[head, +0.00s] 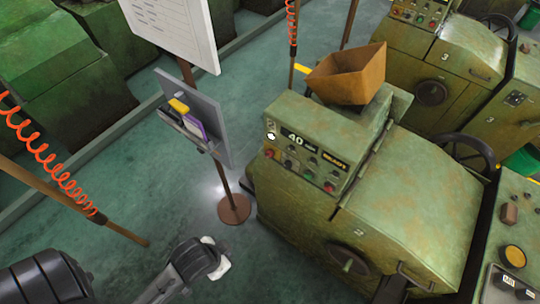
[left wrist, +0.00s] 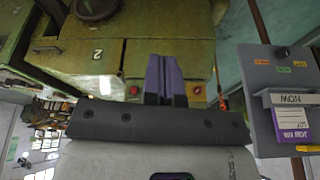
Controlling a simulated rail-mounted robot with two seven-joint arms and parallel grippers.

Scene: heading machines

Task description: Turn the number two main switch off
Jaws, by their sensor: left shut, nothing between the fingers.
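The machine marked 2 (head: 352,232) is green and stands right of centre in the head view. Its sloped control panel (head: 305,155) carries a display reading 40, small knobs and a red button. In the left wrist view the same machine (left wrist: 98,52) shows upside down, with a red round button (left wrist: 134,90) and a red knob on a yellow plate (left wrist: 197,90), which looks like the main switch. My left gripper (left wrist: 164,60) is shut and empty, its purple-grey fingers between these two in the picture. In the head view, my left wrist (head: 200,262) is low, left of the machine. My right gripper is not visible.
A grey board (head: 196,115) with a purple card holder stands on a brown post with a round base (head: 234,209), between my left arm and the machine. An orange coiled cord (head: 50,160) hangs at the left. Machine 3 (head: 445,60) stands behind. Green floor lies open at front.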

